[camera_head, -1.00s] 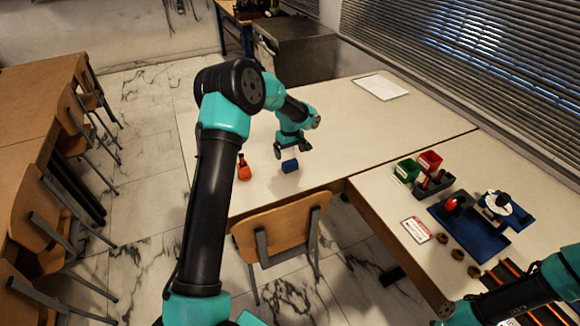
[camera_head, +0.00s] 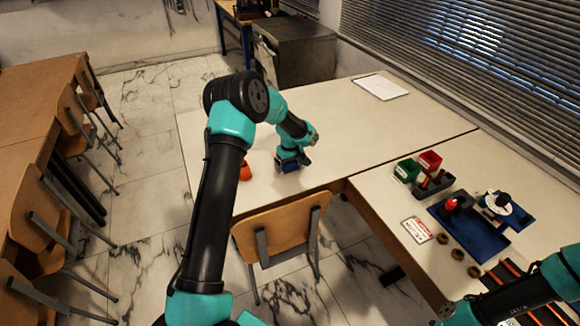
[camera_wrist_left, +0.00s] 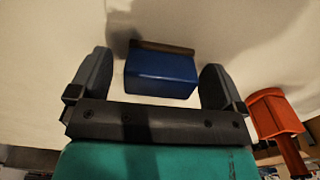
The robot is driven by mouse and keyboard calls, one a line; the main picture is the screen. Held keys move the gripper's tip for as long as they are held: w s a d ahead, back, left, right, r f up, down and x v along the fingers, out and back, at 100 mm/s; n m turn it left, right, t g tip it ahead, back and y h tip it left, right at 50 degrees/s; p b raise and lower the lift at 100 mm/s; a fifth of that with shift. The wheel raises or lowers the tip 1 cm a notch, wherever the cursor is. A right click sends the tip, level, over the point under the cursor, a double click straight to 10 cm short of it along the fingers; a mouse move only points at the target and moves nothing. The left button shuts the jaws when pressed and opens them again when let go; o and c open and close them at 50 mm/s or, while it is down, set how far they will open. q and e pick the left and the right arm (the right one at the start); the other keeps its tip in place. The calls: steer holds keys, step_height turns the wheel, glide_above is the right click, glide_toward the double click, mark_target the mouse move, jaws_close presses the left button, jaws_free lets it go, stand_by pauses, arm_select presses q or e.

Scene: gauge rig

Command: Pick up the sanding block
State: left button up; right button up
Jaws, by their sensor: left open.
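The sanding block is a blue block with a brown strip along one edge. In the left wrist view the sanding block (camera_wrist_left: 161,74) lies on the pale table between the two fingers of my left gripper (camera_wrist_left: 160,85). The fingers are open, with a gap on each side of the block. In the head view my left gripper (camera_head: 292,164) is down at the table over the block, which is mostly hidden there. My right arm shows at the lower right in the head view, but its gripper is out of the picture.
An orange tool (camera_wrist_left: 275,115) lies close beside my left gripper; it also shows in the head view (camera_head: 245,172). A white sheet (camera_head: 381,87) lies at the back.

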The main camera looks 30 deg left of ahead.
arm_select(q)
steer(key=shift+c, duration=0.3)
steer(key=c, duration=1)
steer(key=shift+o, duration=0.2)
steer(key=shift+r, duration=0.1)
step_height(320, 180, up, 10)
steer(key=shift+f, duration=0.1)
stand_by(0.4)
